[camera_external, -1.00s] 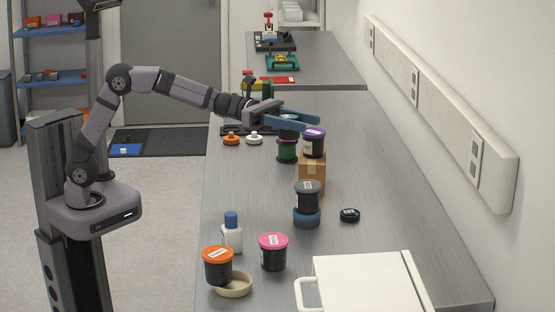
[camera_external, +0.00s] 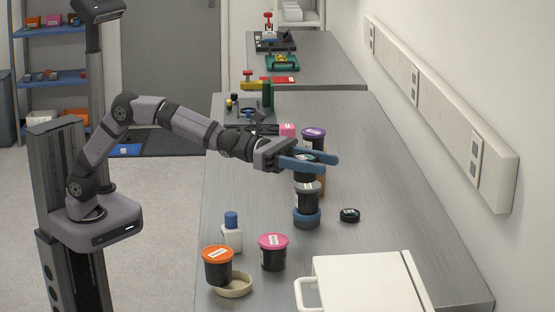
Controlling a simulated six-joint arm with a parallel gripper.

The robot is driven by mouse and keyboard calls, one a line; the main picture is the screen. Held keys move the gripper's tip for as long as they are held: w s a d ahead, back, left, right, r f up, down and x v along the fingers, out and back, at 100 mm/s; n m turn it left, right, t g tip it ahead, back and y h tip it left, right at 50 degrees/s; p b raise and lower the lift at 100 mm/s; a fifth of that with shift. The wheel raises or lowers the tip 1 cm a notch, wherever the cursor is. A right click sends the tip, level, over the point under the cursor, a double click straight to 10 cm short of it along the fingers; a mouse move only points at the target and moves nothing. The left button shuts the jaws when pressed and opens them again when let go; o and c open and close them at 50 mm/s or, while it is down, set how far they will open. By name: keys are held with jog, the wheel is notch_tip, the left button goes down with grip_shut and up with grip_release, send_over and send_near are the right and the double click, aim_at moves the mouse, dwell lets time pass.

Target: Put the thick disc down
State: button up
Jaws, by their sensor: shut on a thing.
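My gripper (camera_external: 322,163) has two blue fingers and is above the bench, at the middle of the picture. It is shut on a dark disc (camera_external: 304,156), taken to be the thick disc. The fingers cover much of the disc. Just below it in the picture stands a dark jar with a grey lid (camera_external: 308,187), upright in a blue ring (camera_external: 306,217). I cannot tell whether the disc is above the jar or behind it, or how high it is held.
A purple-lidded jar (camera_external: 314,133) stands behind the gripper, partly hidden. A small black puck (camera_external: 349,215) lies right of the blue ring. A white bottle with a blue cap (camera_external: 232,232), a pink-lidded jar (camera_external: 273,253) and an orange-lidded jar (camera_external: 218,266) stand nearer.

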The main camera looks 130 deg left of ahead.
notch_tip(320, 180, down, 18)
jog(key=shift+f+p, duration=0.1)
jog(key=shift+p, duration=0.7)
jog(key=shift+f, duration=0.15)
dwell(0.4)
jog(key=o, duration=1.3)
jog(key=shift+s, duration=0.1)
jog(key=shift+c, duration=0.2)
jog(key=shift+r, duration=0.2)
jog(key=shift+s+f, duration=0.15)
jog(key=shift+s, duration=0.1)
jog(key=s, duration=0.3)
jog(key=s+d+b, duration=0.1)
jog(key=s, duration=0.3)
jog(key=s+d+b, duration=0.1)
jog(key=s, duration=0.3)
jog(key=shift+s+d, duration=0.15)
